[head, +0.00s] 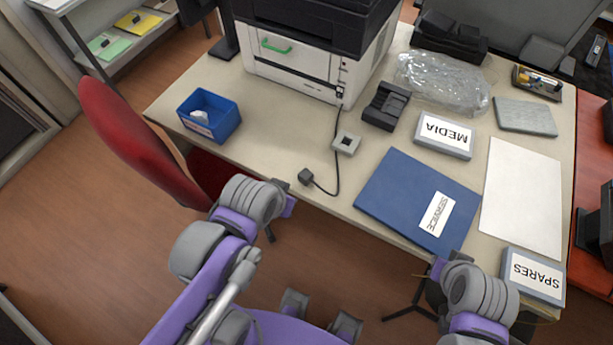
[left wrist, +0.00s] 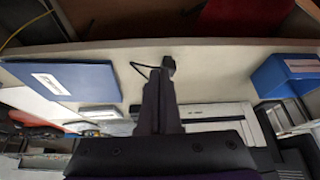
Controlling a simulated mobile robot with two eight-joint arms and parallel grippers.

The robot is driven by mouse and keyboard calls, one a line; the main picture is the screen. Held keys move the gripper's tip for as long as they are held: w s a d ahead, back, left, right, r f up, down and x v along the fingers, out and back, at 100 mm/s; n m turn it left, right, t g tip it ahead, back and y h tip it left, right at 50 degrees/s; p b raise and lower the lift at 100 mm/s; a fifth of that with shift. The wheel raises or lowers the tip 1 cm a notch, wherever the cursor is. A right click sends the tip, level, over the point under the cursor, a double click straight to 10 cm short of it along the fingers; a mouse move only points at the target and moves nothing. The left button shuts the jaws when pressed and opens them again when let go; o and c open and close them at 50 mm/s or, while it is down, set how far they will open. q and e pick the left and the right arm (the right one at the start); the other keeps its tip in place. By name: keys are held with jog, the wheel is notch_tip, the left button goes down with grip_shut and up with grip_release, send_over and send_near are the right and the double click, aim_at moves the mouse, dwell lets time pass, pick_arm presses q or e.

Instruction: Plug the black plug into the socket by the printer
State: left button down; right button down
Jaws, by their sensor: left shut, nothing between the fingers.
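The black plug (head: 305,177) lies on the table near its front edge, and its cord runs back to the printer (head: 325,55). The grey socket block (head: 346,143) sits on the table in front of the printer, to the right of the plug. My left gripper (left wrist: 158,72) is shut and empty; its fingers point towards the plug (left wrist: 168,65) in the left wrist view. Whether they touch it I cannot tell. The socket does not show clearly there. My right arm's end (head: 437,268) is at the table's front edge, below the blue folder; its fingers are not clear.
A blue bin (head: 209,115) stands at the table's left. A blue folder (head: 419,198), a MEDIA box (head: 444,135), a black cradle (head: 386,106) and a SPARES box (head: 533,275) lie to the right. A red chair (head: 135,140) is at the left edge. The table around the socket is mostly clear.

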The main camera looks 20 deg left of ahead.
aim_at(306, 174)
dwell(0.3)
pick_arm(q)
jog(key=c, duration=1.4)
grip_release()
jog(key=o, duration=0.3)
jog(key=shift+w, duration=0.3)
jog(key=o, duration=0.7)
jog(key=w+b, duration=0.1)
jog(key=w+m+g+b, duration=0.1)
jog(key=w, duration=0.1)
jog(key=w+g+b, duration=0.1)
jog(key=w, duration=0.1)
jog(key=shift+w+a+m+b, duration=0.1)
jog(key=shift+a+m+b, duration=0.15)
jog(key=shift+m+b, duration=0.1)
jog(key=shift+o, duration=0.4)
jog(key=w+f+m+g+b, duration=0.1)
jog(key=w+g+b, duration=0.2)
jog(key=w, duration=0.4)
jog(key=shift+a+f+m, duration=0.35)
jog(key=shift+a, duration=0.1)
jog(key=shift+w+f, duration=0.25)
jog(key=shift+w, duration=0.25)
notch_tip(306, 174, down, 11)
jog(key=shift+r+b, duration=0.2)
jog(key=shift+b, duration=0.8)
